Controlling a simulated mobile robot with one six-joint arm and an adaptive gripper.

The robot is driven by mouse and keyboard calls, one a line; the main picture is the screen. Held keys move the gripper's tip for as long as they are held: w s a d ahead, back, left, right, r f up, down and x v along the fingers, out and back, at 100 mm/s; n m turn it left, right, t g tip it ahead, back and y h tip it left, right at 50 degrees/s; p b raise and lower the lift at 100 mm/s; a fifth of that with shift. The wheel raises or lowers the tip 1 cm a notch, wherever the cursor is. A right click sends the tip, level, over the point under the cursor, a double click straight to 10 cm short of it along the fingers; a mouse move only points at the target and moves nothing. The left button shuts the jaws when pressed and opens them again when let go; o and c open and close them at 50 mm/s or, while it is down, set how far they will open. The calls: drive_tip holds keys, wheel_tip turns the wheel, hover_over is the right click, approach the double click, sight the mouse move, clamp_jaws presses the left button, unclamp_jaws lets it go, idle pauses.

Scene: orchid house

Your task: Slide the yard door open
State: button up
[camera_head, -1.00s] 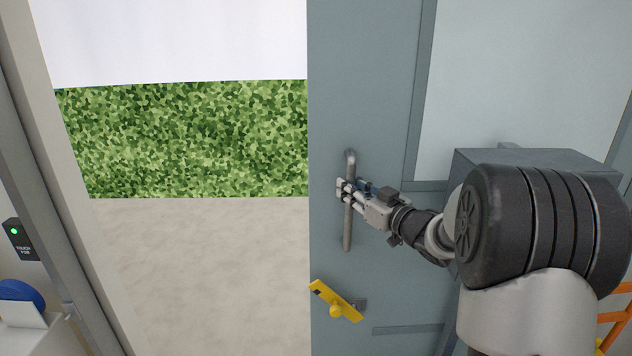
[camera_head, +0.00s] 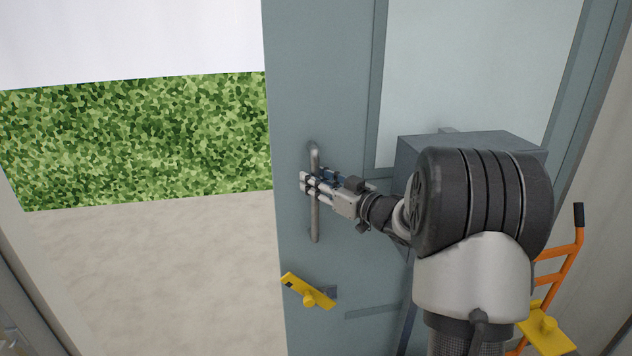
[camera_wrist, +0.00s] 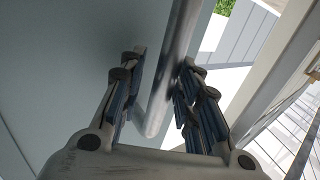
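The yard door (camera_head: 325,60) is a blue-grey panel with a pale pane. It stands partly open, with a wide gap on its left showing greenery and pale ground. Its upright metal bar handle (camera_head: 314,220) is near the panel's left edge. My gripper (camera_head: 309,183) is at the middle of the bar. In the wrist view, the bar (camera_wrist: 166,85) runs between my two spread fingers (camera_wrist: 160,72). The right finger lies against or very near the bar, and a gap shows between the bar and the left finger.
A yellow latch piece (camera_head: 308,291) juts from the door below the handle. An orange-framed trolley (camera_head: 560,265) with a black grip stands at the right, near my arm. The doorway (camera_head: 160,270) left of the door looks clear.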

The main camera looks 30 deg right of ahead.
drive_tip(key=shift+o, duration=0.4)
drive_tip(key=shift+a, duration=0.1)
drive_tip(key=shift+s, duration=0.1)
drive_tip(key=v, duration=1.2)
